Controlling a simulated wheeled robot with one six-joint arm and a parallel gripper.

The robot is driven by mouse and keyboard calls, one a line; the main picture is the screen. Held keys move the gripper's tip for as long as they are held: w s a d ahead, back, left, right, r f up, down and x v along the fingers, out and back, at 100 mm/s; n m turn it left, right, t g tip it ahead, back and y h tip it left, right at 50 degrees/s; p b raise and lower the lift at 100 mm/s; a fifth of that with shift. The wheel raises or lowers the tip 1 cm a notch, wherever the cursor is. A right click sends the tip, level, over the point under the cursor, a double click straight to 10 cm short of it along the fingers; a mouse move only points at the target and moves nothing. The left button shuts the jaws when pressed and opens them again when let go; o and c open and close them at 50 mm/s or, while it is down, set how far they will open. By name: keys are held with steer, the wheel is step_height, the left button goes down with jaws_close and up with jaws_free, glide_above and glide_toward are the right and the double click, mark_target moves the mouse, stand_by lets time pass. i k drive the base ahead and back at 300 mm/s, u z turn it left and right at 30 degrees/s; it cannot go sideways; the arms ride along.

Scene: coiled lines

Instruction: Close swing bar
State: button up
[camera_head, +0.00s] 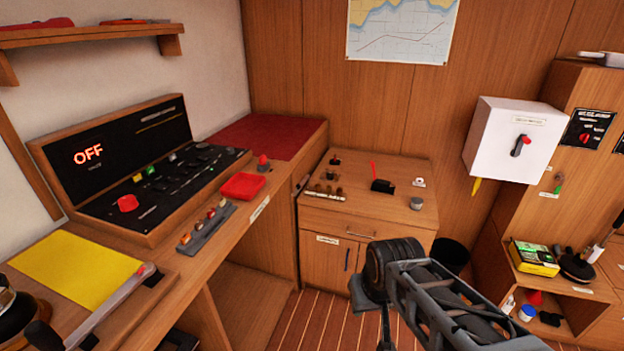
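A long grey bar (112,304) at the lower left looks like the swing bar. It slants over the wooden counter beside a yellow sheet. Its near end has a black grip (44,336), and its far end has a red spot by a dark wooden piece. I cannot tell how far the bar is swung. My arm reaches in from the lower right. My gripper (372,310) seems to be at its end, in front of the low cabinet and well right of the bar, apart from it. Its fingers are not clear, so I cannot tell whether it is open or shut.
A black panel (140,165) reading OFF stands on the counter, with a red tray (243,186) to its right. The low cabinet (366,222) carries small items. A white box (512,140) hangs at right. Plank floor shows below the cabinet.

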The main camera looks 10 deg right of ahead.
mark_target(299, 186)
steer(key=z, duration=0.25)
steer(key=i, duration=0.75)
steer(key=u, duration=0.7)
steer(key=i, duration=0.6)
steer(key=u, duration=0.65)
